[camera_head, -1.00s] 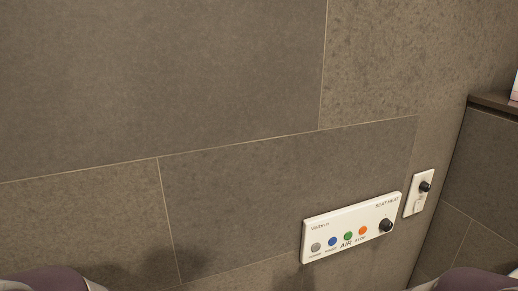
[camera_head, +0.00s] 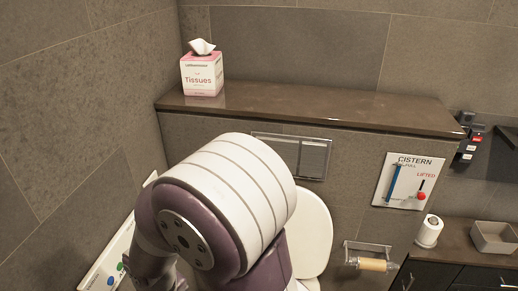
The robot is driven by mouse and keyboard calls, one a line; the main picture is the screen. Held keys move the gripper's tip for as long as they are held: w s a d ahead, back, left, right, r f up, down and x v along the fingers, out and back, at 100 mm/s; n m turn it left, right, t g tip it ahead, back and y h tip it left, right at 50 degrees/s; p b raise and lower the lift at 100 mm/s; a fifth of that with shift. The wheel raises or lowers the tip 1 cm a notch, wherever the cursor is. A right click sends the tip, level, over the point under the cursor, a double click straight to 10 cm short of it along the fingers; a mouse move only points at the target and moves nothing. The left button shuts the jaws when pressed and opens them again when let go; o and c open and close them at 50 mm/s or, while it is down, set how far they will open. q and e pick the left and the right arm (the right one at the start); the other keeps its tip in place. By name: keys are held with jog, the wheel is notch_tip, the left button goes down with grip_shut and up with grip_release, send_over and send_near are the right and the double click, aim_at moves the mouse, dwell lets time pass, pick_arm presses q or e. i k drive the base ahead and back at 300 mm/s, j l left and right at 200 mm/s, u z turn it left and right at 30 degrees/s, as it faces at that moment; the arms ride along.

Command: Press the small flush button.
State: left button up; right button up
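The metal flush plate (camera_head: 314,158) is on the tiled wall just under the stone ledge, above the toilet. A vertical line splits it into two panels. The right panel looks narrower; I take it as the small flush button. The left panel is partly covered from below by my white and purple arm, which fills the lower middle of the view. Neither of my grippers is in view. The raised toilet lid (camera_head: 316,232) stands below the plate, partly behind my arm.
A tissue box (camera_head: 203,76) stands on the ledge (camera_head: 330,109). Right of the plate are a CISTERN panel (camera_head: 407,183), a toilet paper holder (camera_head: 368,261), a spare roll (camera_head: 429,232) and a grey bin (camera_head: 493,237). The white control panel (camera_head: 105,262) is at lower left.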

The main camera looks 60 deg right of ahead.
aim_at(312, 156)
jog(key=z, duration=2.35)
